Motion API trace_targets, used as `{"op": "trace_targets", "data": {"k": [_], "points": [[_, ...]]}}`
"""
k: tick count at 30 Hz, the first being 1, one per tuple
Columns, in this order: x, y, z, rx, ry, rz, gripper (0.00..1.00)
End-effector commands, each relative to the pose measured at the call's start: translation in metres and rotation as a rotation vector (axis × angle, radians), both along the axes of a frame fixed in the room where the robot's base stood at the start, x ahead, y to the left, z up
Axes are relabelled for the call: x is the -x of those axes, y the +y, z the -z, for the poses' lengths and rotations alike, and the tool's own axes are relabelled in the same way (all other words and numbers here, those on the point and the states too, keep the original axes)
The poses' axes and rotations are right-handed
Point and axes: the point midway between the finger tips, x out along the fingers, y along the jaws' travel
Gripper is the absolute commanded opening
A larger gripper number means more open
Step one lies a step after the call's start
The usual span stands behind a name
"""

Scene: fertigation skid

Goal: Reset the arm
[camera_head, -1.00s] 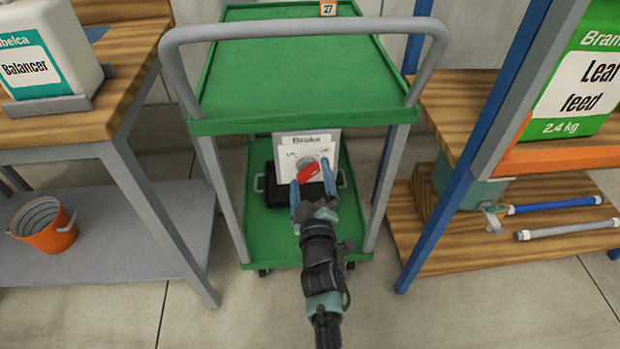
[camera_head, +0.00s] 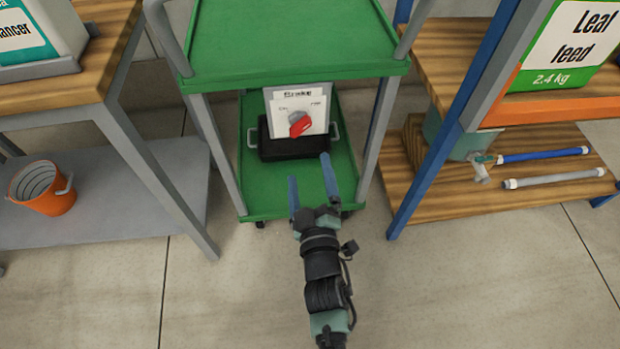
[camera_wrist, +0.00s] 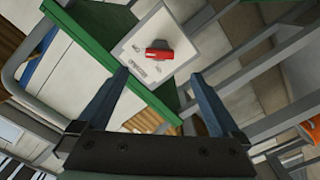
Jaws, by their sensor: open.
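My gripper (camera_head: 311,184) is open and empty, with its two blue fingers apart. In the head view it is in front of the green cart's lower shelf (camera_head: 262,202), below the brake panel. The white brake panel (camera_head: 284,122) stands on the cart and carries a red and grey knob (camera_head: 300,123). No finger touches the knob. In the wrist view the panel (camera_wrist: 140,38) and its red knob (camera_wrist: 160,54) lie beyond the fingertips, and my gripper (camera_wrist: 160,85) spans clear space.
A black case (camera_head: 265,147) sits on the lower shelf under the panel. A workbench with an orange bucket (camera_head: 43,188) is at left. A blue-framed wooden shelf (camera_head: 400,190) with pipes is at right. Floor in front of the cart is clear.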

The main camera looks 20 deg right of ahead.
Motion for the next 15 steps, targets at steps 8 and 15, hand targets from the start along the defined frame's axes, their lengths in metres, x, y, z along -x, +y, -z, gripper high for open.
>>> {"op": "trace_targets", "data": {"k": [8,15], "points": [[0.0154,0.0048,-0.0002,-0.001,-0.001,-0.001,1.0],[0.0154,0.0047,-0.0002,-0.001,-0.001,-0.001,1.0]]}}
